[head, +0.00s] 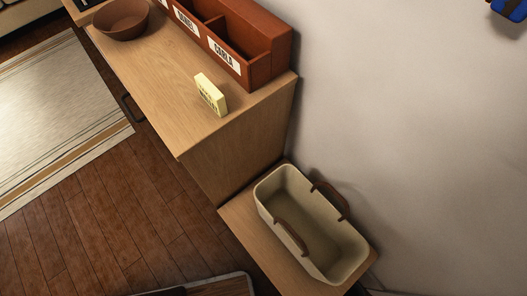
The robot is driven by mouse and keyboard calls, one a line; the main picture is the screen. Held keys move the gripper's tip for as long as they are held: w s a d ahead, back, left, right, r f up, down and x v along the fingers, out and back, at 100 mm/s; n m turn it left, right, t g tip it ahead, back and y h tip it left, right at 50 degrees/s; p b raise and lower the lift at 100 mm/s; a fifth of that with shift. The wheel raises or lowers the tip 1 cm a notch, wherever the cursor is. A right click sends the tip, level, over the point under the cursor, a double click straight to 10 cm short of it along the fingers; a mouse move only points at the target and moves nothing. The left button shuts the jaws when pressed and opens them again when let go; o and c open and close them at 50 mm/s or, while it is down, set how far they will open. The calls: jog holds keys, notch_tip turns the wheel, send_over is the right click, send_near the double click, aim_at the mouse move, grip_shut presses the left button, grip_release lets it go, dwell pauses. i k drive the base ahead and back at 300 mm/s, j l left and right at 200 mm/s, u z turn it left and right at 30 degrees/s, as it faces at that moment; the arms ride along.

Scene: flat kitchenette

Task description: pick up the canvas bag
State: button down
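The canvas bag (264,212) is cream coloured, open at the top and has two brown handles. It stands upright on a low wooden surface (243,234) at the lower right of the head view, close to the wall. Its inside looks empty. One brown handle is on the near long side and the other on the far side by the wall. My gripper is not in view.
A taller wooden cabinet (150,75) stands just beyond the bag. On it are a brown bowl (121,21), a yellow box (210,94) and a reddish labelled organizer (268,67). A striped rug (55,110) lies on the open wooden floor.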

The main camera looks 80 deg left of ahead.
aim_at(329, 249)
jog(key=k+u, duration=0.25)
jog(key=u, duration=0.2)
jog(key=k+j+u, duration=0.1)
jog(key=u, duration=0.3)
jog(key=l+u, duration=0.45)
jog(key=k+l+u, duration=0.15)
jog(key=u, duration=0.3)
jog(key=k+l, duration=0.1)
jog(key=l, duration=0.3)
jog(key=l+u, duration=0.15)
jog(key=l, duration=0.25)
jog(key=k+l, duration=0.15)
jog(key=l, duration=0.2)
jog(key=k+l+u, duration=0.1)
jog(key=l, duration=0.3)
jog(key=k+l, duration=0.1)
jog(key=l, duration=0.25)
jog(key=k+l+u, duration=0.15)
jog(key=l, duration=1.15)
jog(key=i, duration=0.15)
